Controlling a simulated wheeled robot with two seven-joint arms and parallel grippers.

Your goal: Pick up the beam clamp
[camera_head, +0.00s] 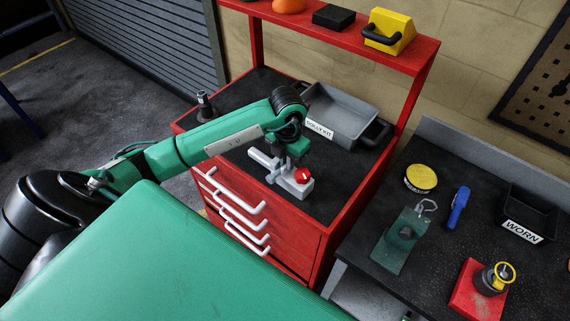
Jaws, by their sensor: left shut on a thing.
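A light grey piece with a red round knob (299,181), which looks like the beam clamp, is on the black top of the red trolley. My left gripper (283,166) points down at it from above and is shut on it. The grey body shows on both sides of the fingers, with the knob at the right. The fingertips are partly hidden, and I cannot tell whether the clamp still touches the trolley top. My right gripper is out of view.
A grey tray labelled "DOLLY KIT" (320,129) lies behind the gripper, under a red shelf (341,27). A dark upright fitting (204,106) stands at the trolley's left. A dark bench (359,246) at the right holds a "WORN" bin (522,230) and several tools.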

